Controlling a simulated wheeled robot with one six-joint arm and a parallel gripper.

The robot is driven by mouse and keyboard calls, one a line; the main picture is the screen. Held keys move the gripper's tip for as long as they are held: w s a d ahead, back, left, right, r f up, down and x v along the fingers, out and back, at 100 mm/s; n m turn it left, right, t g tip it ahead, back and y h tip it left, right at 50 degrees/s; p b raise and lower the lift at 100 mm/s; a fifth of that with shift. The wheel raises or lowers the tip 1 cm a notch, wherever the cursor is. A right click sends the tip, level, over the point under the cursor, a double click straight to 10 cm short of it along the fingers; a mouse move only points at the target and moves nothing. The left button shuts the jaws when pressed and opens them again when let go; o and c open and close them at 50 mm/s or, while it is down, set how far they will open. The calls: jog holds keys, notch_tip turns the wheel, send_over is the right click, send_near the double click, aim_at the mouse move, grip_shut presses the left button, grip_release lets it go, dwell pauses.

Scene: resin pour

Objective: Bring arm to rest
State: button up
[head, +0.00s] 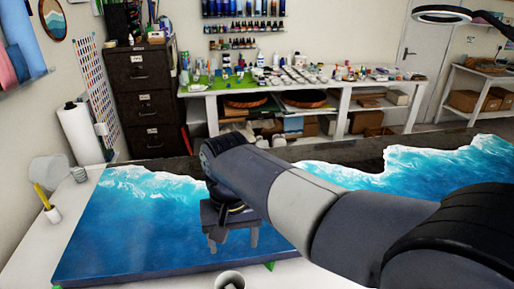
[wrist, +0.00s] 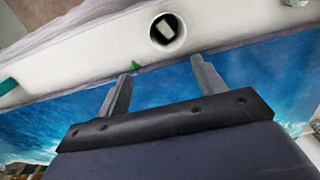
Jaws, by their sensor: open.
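My gripper (head: 233,243) points down over the left part of the blue resin panel (head: 130,225), near its front edge. Its two fingers are spread apart with nothing between them, as the wrist view also shows (wrist: 162,68). My arm reaches in from the lower right across the panel. A round cup (head: 230,281) with a pale block-like thing inside stands on the white table in front of the panel. In the wrist view the cup (wrist: 155,39) lies beyond the fingertips, apart from them. The exact height of the fingers over the panel is hard to tell.
Small green pieces (wrist: 135,66) show at the panel's edge. A pencil cup (head: 53,214) and a paper roll (head: 82,132) stand at the left. A dark filing cabinet (head: 146,98) and a white bench (head: 345,121) with supplies are behind. A ring lamp (head: 441,15) hangs upper right.

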notch_tip(320, 180, down, 7)
jog(key=shift+r+p, duration=2.05)
jog(key=shift+p, duration=0.25)
